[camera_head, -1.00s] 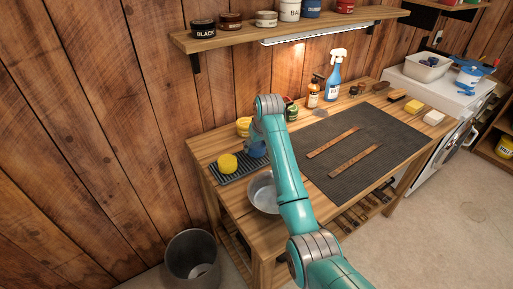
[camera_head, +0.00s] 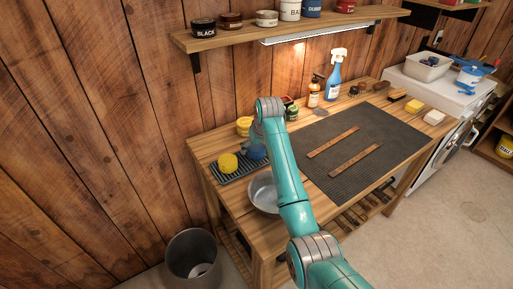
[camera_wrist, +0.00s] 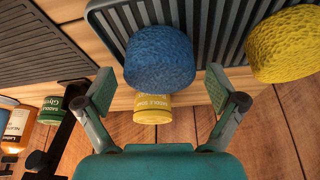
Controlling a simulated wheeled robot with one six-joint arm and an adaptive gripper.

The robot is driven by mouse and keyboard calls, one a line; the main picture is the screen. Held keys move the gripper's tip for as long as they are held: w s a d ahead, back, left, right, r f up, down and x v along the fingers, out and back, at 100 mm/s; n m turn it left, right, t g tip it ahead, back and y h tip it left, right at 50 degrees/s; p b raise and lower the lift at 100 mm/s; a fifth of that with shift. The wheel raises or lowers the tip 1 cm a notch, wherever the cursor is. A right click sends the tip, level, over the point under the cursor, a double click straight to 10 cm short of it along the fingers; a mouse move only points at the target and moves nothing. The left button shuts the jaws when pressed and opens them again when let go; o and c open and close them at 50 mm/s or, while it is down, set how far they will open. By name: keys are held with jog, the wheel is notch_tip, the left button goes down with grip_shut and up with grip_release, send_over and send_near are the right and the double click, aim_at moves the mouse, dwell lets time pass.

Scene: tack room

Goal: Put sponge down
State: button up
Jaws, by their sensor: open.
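A round blue sponge (camera_wrist: 160,57) rests on a dark ribbed tray (camera_wrist: 222,22) in the wrist view. Part of it shows beside my arm in the head view (camera_head: 257,151), on the tray's right end (camera_head: 228,179). My gripper (camera_wrist: 160,90) is open, its two fingers apart to either side of the blue sponge, with visible gaps and no contact seen. A round yellow sponge (camera_wrist: 287,43) sits beside it on the same tray; it also shows in the head view (camera_head: 228,163). My arm hides most of the gripper in the head view.
A yellow saddle soap tin (camera_wrist: 152,107) stands close behind the blue sponge. A metal bowl (camera_head: 262,193) stands in front of the tray. A green-labelled jar (camera_wrist: 52,108) and bottles stand nearby. A dark mat (camera_head: 350,185) with two leather straps covers the table's right part.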

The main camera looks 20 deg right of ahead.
jog(key=v, duration=1.1)
jog(key=shift+s+r, duration=0.2)
jog(key=shift+r, duration=0.15)
jog(key=shift+d, duration=0.1)
grip_shut()
jog(key=shift+w, duration=0.15)
dwell(0.5)
notch_tip(320, 180, up, 2)
jog(key=n+g, duration=0.2)
jog(key=g, duration=0.2)
send_over(257, 146)
jog(key=shift+h, duration=0.3)
jog(key=shift+f, duration=0.15)
